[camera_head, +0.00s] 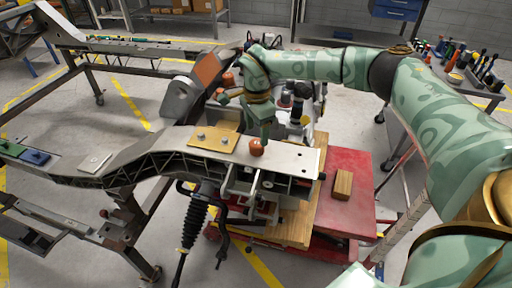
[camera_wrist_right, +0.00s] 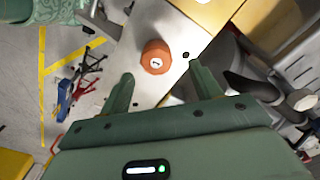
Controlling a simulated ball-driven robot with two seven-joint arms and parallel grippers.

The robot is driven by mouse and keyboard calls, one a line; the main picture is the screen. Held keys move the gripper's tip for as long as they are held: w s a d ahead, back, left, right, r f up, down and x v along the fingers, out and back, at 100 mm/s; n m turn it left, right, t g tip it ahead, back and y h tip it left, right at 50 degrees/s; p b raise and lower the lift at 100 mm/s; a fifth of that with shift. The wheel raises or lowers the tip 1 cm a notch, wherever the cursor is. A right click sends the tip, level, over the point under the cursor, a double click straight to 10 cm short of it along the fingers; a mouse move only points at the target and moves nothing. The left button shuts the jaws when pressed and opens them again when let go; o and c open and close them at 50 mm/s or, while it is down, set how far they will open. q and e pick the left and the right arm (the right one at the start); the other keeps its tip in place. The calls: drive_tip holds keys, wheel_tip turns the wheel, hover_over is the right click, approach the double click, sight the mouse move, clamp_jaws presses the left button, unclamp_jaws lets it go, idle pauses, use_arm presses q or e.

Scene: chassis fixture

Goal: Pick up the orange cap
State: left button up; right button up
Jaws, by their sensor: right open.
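The orange cap (camera_head: 257,147) sits on the pale metal plate (camera_head: 290,158) at the end of the chassis beam. In the right wrist view the cap (camera_wrist_right: 156,57) shows from above, ahead of the fingertips and roughly between their lines. My right gripper (camera_head: 262,122) is above and just behind the cap in the head view. Its two green fingers (camera_wrist_right: 162,84) are apart with nothing between them. Whether a finger touches the cap cannot be told, but a gap shows in the wrist view. My left gripper is not in view.
A yellow plate with bolts (camera_head: 214,139) lies left of the cap on the beam. A red cart (camera_head: 345,215) carrying a wooden block (camera_head: 343,183) stands to the right. Machine parts and hoses crowd behind the plate. A tool table (camera_head: 465,82) stands at the far right.

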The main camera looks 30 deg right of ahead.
sight(257, 143)
drive_tip(key=f, duration=0.2)
drive_tip(key=f+b, duration=0.1)
drive_tip(key=f, duration=0.2)
drive_tip(key=shift+s+a+f+b, duration=0.15)
drive_tip(key=shift+s+b, duration=0.05)
drive_tip(key=shift+b, duration=0.1)
drive_tip(key=shift+c, duration=0.2)
drive_tip(key=c, duration=1.2)
drive_tip(key=shift+r, duration=0.25)
